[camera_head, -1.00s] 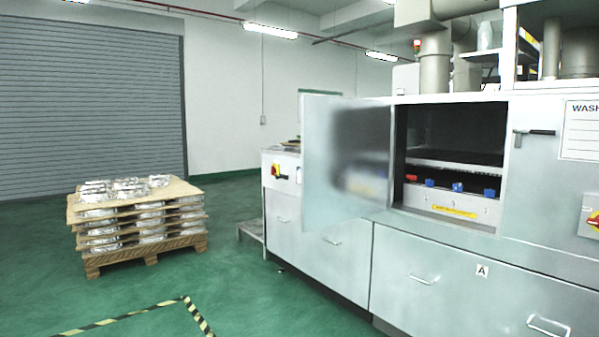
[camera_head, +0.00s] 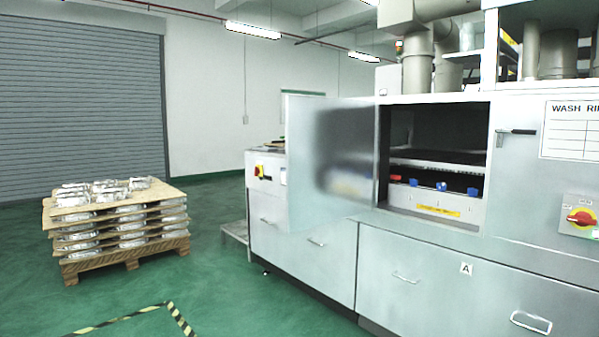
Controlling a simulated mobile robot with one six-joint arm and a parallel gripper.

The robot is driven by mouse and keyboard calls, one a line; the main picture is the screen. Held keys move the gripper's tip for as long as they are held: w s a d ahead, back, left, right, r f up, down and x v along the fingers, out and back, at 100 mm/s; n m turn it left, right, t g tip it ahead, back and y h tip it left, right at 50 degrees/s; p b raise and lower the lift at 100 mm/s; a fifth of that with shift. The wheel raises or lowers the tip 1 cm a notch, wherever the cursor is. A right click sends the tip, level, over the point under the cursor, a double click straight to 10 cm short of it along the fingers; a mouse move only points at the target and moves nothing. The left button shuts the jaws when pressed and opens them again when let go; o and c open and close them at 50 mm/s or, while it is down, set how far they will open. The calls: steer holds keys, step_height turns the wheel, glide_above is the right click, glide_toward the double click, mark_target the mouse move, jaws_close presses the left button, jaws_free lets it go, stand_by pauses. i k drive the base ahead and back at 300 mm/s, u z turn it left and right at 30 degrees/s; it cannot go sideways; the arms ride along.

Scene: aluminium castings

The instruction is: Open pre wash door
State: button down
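The pre wash door (camera_head: 329,165) is a grey metal panel on the long silver washing machine (camera_head: 440,262). It stands swung open, hinged at the left side of a square opening (camera_head: 437,150). Inside the dark opening are a rack and a light ledge with red and blue parts (camera_head: 436,186). A dark lever handle (camera_head: 516,132) sits on the panel right of the opening. My gripper and arm are not in view.
A wooden pallet (camera_head: 115,259) with stacked layers of shiny castings (camera_head: 100,190) stands on the green floor at left. Yellow-black tape (camera_head: 136,315) marks the floor in front. A small metal step (camera_head: 236,232) juts out at the machine's left end. Floor between pallet and machine is clear.

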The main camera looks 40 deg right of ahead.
mark_target(329, 142)
steer(key=i, duration=0.95)
steer(key=u, duration=0.05)
